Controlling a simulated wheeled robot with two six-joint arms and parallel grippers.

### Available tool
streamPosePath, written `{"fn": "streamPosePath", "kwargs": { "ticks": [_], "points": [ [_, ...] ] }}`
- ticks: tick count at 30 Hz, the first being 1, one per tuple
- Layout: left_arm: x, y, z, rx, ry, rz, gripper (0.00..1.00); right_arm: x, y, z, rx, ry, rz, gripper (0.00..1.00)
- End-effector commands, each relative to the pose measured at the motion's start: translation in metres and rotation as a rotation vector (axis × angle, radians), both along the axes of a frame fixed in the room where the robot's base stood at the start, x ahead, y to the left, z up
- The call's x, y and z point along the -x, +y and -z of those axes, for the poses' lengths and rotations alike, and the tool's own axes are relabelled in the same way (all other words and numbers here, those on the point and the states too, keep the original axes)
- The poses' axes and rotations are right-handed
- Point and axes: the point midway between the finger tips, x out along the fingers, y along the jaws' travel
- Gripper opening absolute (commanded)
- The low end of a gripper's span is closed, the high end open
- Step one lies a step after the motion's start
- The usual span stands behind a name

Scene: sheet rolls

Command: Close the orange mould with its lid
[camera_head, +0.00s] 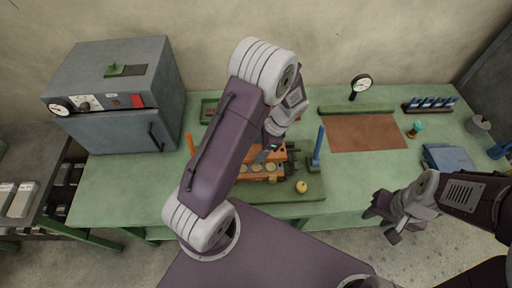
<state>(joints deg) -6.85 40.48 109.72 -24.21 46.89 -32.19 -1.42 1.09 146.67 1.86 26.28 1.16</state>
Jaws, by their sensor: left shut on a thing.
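The orange mould (262,178) sits on a green board on the bench, with several pale round pieces showing along it. An orange bar (279,154), which looks like its lid, lies just behind these pieces, at or just above the mould. My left gripper (267,152) reaches down over this bar and is shut on it. My own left arm hides much of the bar's left part and the mould's back, so I cannot tell whether bar and mould touch. My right gripper (382,225) hangs empty in front of the bench, its fingers apart.
A grey oven (115,95) stands at the left. A brown sheet (366,133) lies right, near a blue box (447,158). Bench between is clear.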

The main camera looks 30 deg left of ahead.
Motion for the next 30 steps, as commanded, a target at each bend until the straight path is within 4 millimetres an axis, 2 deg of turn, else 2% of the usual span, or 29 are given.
{"fn": "streamPosePath", "kwargs": {
  "ticks": [11,30],
  "points": [
    [0.000,-0.001,0.003,-0.001,0.000,0.002,0.00,0.000,0.000,0.004,0.000,0.000,0.000,0.36],
    [0.000,-0.001,0.056,0.000,0.000,0.002,0.00,0.000,0.000,0.057,0.000,0.000,0.000,0.36]
  ]
}}
